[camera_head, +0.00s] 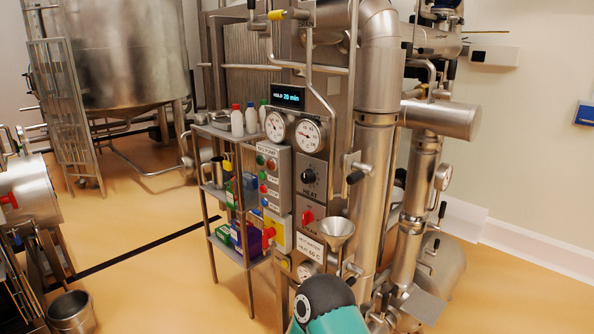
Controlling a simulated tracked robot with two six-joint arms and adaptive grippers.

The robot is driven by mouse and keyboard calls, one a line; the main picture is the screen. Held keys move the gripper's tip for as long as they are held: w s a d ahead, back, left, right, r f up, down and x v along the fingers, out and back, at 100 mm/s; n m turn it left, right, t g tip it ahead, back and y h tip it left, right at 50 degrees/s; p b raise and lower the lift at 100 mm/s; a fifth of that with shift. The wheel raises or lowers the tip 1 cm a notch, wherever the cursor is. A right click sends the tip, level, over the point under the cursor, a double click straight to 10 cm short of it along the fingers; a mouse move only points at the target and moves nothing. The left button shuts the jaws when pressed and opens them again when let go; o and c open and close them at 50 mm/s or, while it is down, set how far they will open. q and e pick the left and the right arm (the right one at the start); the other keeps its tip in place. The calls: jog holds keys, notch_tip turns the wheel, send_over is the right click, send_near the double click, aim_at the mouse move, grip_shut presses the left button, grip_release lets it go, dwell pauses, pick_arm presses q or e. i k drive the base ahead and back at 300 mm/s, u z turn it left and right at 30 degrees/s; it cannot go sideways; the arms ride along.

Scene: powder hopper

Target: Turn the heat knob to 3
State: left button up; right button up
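The heat knob (309,176) is a small black round knob on a grey plate marked HEAT, on the front of the machine's control panel. It sits below two round white dials. A scale surrounds it, but the numbers and the pointer's setting are too small to read. Nothing touches the knob. A teal and black part at the bottom centre looks like one of my arm links; I cannot tell which arm. Neither gripper can be made out in this view.
A red knob (307,217) sits just below, and a button panel (273,177) to the left. A steel funnel (338,230), a black-ended lever (356,177) and thick vertical pipes (372,190) stand close on the right. A bottle shelf (222,131) is at left. Open floor lies left.

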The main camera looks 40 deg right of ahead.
aim_at(308, 176)
jog(key=z, duration=0.3)
jog(key=i, duration=0.9)
jog(key=z, duration=0.5)
jog(key=k, duration=0.9)
jog(key=z, duration=0.2)
jog(key=i, duration=0.9)
jog(key=u, duration=0.1)
